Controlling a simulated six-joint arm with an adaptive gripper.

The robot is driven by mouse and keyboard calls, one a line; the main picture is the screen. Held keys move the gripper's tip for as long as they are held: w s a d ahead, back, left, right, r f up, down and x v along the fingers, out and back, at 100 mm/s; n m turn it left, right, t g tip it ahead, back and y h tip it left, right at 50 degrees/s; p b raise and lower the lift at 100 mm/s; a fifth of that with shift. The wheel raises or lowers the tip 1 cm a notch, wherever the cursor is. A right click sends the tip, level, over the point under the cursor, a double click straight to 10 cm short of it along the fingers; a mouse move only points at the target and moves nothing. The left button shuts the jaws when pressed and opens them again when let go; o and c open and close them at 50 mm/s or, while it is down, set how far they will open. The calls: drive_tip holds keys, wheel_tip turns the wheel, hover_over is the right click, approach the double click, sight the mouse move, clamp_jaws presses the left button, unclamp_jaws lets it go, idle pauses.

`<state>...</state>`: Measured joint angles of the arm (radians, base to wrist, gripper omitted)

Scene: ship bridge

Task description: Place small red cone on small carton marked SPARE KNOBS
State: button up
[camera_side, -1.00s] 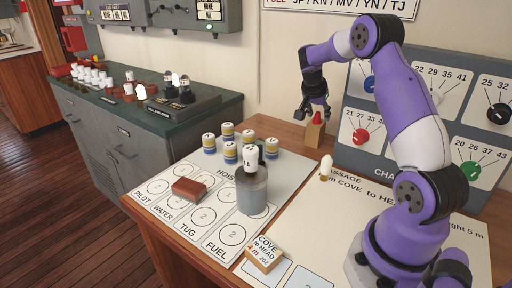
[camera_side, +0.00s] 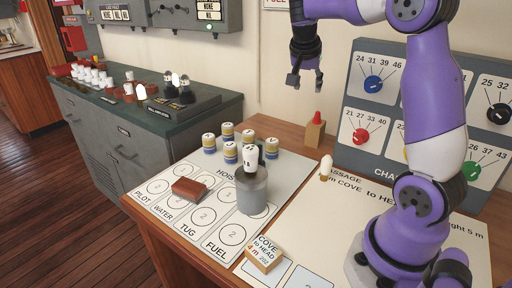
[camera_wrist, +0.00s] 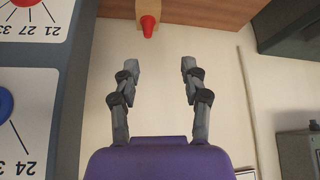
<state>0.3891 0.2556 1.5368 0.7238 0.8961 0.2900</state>
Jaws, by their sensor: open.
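A small red cone (camera_side: 318,116) stands upright on top of a small tan carton (camera_side: 315,134) at the back of the wooden desk, beside the dial panel. The carton's marking is not legible. In the wrist view the cone (camera_wrist: 148,25) and the carton (camera_wrist: 147,8) show at the top edge, apart from my fingers. My gripper (camera_side: 306,87) is above the cone in the side view, its fingers pointing down. It is open and empty, with a clear gap between the fingers in the wrist view (camera_wrist: 160,68).
The dial panel (camera_side: 393,100) stands right of the carton. A white peg-like piece (camera_side: 326,168) is in front of it. Left are several banded cylinders (camera_side: 228,130), a grey canister (camera_side: 252,192) and a red-brown block (camera_side: 189,190) on a printed board. A tan block (camera_side: 264,255) lies near the front.

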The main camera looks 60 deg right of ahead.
drive_tip(key=s+a+f+n+t+y, duration=0.1)
drive_tip(key=s+a+n, duration=0.4)
drive_tip(key=a, duration=0.7)
drive_tip(key=s+a+f+n+t+y, duration=0.1)
drive_tip(key=s+a+n+t+y, duration=0.2)
drive_tip(key=a+n, duration=0.7)
drive_tip(key=s+a+y, duration=0.1)
drive_tip(key=s+a, duration=0.1)
drive_tip(key=a, duration=0.1)
drive_tip(key=shift+f+n+y, duration=0.3)
drive_tip(key=shift+f+y, duration=0.05)
drive_tip(key=shift+y, duration=0.05)
